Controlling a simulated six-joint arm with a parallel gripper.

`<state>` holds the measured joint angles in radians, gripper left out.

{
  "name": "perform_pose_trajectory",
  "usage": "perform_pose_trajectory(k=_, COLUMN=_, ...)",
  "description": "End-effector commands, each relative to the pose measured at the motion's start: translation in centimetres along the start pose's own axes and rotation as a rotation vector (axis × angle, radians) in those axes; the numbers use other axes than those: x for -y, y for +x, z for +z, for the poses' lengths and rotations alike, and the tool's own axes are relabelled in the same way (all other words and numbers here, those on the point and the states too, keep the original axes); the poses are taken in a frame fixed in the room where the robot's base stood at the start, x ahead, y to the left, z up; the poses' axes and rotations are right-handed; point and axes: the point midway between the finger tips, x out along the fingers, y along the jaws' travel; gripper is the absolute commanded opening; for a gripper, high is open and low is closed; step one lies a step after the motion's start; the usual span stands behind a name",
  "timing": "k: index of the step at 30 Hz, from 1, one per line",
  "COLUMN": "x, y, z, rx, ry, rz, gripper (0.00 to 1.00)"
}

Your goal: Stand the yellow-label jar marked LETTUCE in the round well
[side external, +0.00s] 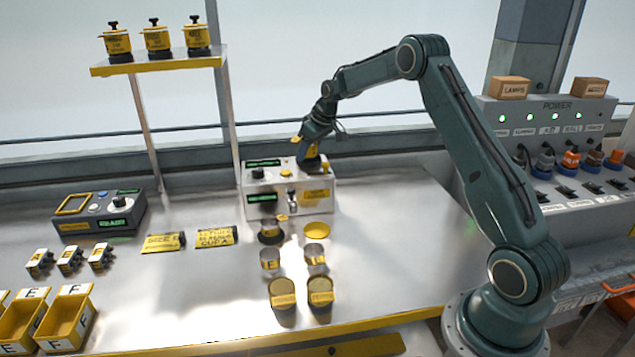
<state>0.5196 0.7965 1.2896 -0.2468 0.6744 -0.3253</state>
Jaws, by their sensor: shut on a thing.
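My gripper (311,166) is low over the right part of the top of a white box-shaped machine (318,206). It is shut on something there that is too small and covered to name. A clear jar with a yellow band (270,229) stands in or on a dark round ring (261,239) in front of the machine; this may be the round well. Two clear jars with yellowish contents or labels, a left one (270,260) and a right one (316,255), stand nearer. Two yellow-labelled jars (283,298) (320,297) stand nearest; their lettering is unreadable here.
A yellow disc (317,230) lies right of the ring. Two yellow cards (163,243) (214,237) and a dark control box (100,214) are left. A raised shelf (160,65) holds yellow pots. Yellow bins (66,318) stand front left. The bench right of the jars is clear.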

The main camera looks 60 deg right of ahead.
Motion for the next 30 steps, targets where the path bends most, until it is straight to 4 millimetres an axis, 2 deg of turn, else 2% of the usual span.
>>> perform_pose_trajectory(k=1, x=0.1, y=1.4, z=0.9, rx=0.021, ry=0.011, rz=-0.005, gripper=0.22)
perform_pose_trajectory(k=2, x=0.1, y=1.4, z=0.9, rx=0.021, ry=0.011, rz=-0.005, gripper=0.54)
perform_pose_trajectory(k=5, x=0.1, y=1.4, z=0.9, rx=0.022, ry=0.01, rz=-0.006, gripper=0.73)
perform_pose_trajectory(k=22, x=0.7, y=1.2, z=0.8, rx=0.024, ry=0.0, rz=-0.018, gripper=0.73)
perform_pose_trajectory(k=30, x=0.6, y=-0.8, z=0.8, rx=0.024, ry=-0.001, rz=-0.016, gripper=0.73)
